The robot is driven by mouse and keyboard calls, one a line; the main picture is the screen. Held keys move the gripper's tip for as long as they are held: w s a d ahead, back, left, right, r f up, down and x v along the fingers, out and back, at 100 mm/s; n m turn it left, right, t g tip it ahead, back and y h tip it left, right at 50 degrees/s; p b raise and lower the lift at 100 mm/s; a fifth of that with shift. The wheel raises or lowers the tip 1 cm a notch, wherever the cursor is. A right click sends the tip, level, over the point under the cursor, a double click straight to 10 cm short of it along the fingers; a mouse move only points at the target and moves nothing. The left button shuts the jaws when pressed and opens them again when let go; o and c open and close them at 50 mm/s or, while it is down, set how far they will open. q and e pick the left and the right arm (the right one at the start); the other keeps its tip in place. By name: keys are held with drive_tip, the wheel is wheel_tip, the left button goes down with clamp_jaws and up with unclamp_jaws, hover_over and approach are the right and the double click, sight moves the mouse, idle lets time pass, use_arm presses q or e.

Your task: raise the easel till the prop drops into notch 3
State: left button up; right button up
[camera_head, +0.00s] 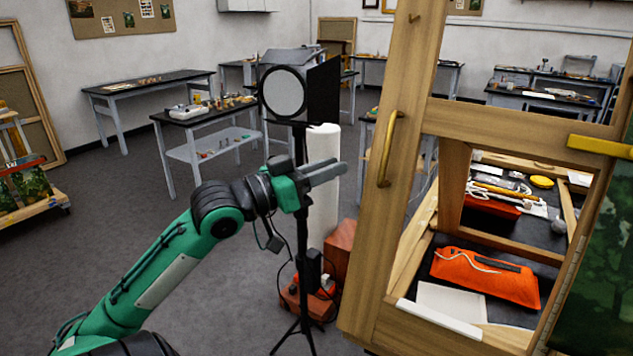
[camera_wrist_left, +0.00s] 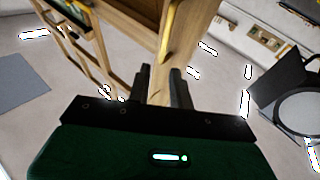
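The wooden easel (camera_head: 400,225) stands tall on the right of the head view, with a brass handle (camera_head: 388,150) on its left upright. My left gripper (camera_head: 338,169) is to the left of that handle, apart from it, fingers pointing toward the upright. In the left wrist view the fingers (camera_wrist_left: 161,78) are parted with nothing between them. The easel (camera_wrist_left: 130,28) and its brass handle (camera_wrist_left: 170,30) show beyond the fingertips. I cannot make out the prop or its notches in either view. My right gripper is not in view.
A black lamp (camera_head: 284,92) on a thin stand rises close beside my left gripper, with a white roll (camera_head: 324,195) behind it. An orange pouch (camera_head: 486,276) lies within the easel's lower frame. Worktables (camera_head: 150,84) stand farther back.

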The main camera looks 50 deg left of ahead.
use_arm(q)
drive_tip(key=shift+b+v, duration=0.3)
drive_tip(key=shift+v, duration=0.65)
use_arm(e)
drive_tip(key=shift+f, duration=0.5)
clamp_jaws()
